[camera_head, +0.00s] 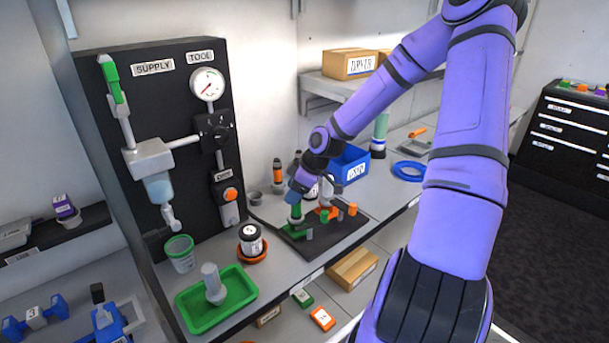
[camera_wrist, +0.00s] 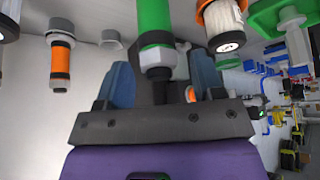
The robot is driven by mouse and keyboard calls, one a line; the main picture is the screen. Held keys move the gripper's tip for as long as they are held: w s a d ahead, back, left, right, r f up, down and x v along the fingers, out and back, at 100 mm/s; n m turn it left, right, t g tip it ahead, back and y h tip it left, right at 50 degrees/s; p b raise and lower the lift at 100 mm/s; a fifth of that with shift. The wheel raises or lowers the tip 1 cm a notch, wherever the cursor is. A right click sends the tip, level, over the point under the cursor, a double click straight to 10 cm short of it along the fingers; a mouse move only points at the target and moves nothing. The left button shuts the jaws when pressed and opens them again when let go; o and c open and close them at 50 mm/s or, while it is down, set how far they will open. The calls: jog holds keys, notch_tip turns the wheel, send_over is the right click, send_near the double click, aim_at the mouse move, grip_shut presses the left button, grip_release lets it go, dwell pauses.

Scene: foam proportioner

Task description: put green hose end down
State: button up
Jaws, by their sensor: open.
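My gripper (camera_head: 294,200) is over the left side of a black mat (camera_head: 345,240) on the bench, its jaws apart. Just below it a green part (camera_head: 296,212), which looks like the green hose end, stands on or at the mat.
An orange-banded piece (camera_head: 277,172) stands behind the mat. Other green and orange pegs (camera_head: 352,209) stand on it. A blue bin (camera_head: 347,166) stands behind, near a blue coil (camera_head: 408,170).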

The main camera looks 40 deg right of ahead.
jog(key=v, duration=1.1)
jog(key=s+a+r+m+h, duration=0.2)
jog(key=s+a+r+m, duration=0.2)
jog(key=s+a+r, duration=0.4)
jog(key=s+a+r+m+t+h, duration=0.1)
jog(key=s+a+r+m, duration=0.4)
jog(key=s+r, duration=0.8)
jog(key=s+a+h, duration=0.1)
jog(key=s+a, duration=0.1)
jog(key=a, duration=0.1)
jog(key=shift+a, duration=0.35)
dwell(0.4)
